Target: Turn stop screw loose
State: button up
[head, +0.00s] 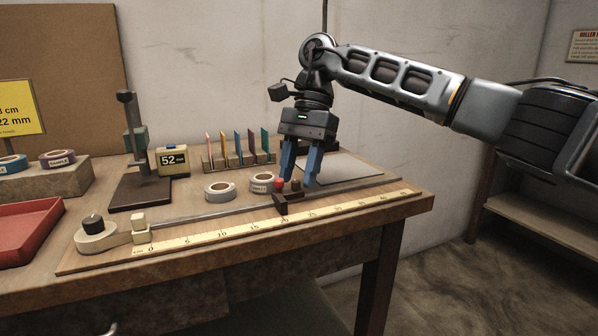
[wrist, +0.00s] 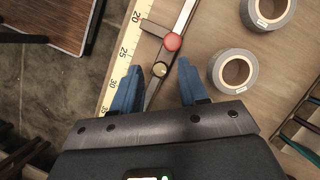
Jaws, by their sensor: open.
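The stop is a dark block (head: 281,206) on the metal rail beside the ruler, near the 20 mark. It bears a red knob (head: 279,184) and a small brass screw (head: 296,186). In the wrist view the red knob (wrist: 173,41) lies just beyond the brass screw (wrist: 160,69). My gripper (head: 297,180) points down over the stop with its blue fingers open. In the wrist view the fingertips (wrist: 159,67) stand on either side of the brass screw, with a gap on each side. Whether the screw is tight cannot be seen.
Two grey tape rolls stand near the stop, one (head: 219,190) farther left and one (head: 262,183) close behind it. A rack of coloured cards (head: 239,160) stands behind. The ruler (head: 200,242) runs along the table's front. A pale plate (head: 335,167) lies behind my gripper.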

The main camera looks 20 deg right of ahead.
grip_shut()
dwell(0.4)
jog(key=shift+r+m+p, duration=0.1)
jog(key=shift+m+p, duration=0.2)
jog(key=shift+m, duration=0.1)
jog(key=shift+s+d+m+t+y+p, duration=0.15)
jog(key=shift+m+t+y+p, duration=0.35)
jog(key=shift+m, duration=0.6)
jog(key=m+t, duration=0.1)
jog(key=m, duration=0.1)
jog(key=m+p, duration=0.1)
jog(key=m, duration=0.1)
jog(key=shift+s+m+t, duration=0.2)
jog(key=shift+m+t, duration=0.1)
jog(key=shift+t, duration=0.1)
jog(key=m+t, duration=0.1)
jog(key=m, duration=0.2)
jog(key=shift+s, duration=0.15)
jog(key=shift+s+m+t+h+b, duration=0.1)
jog(key=shift+m+t+h+b, duration=0.4)
jog(key=shift+m, duration=1.1)
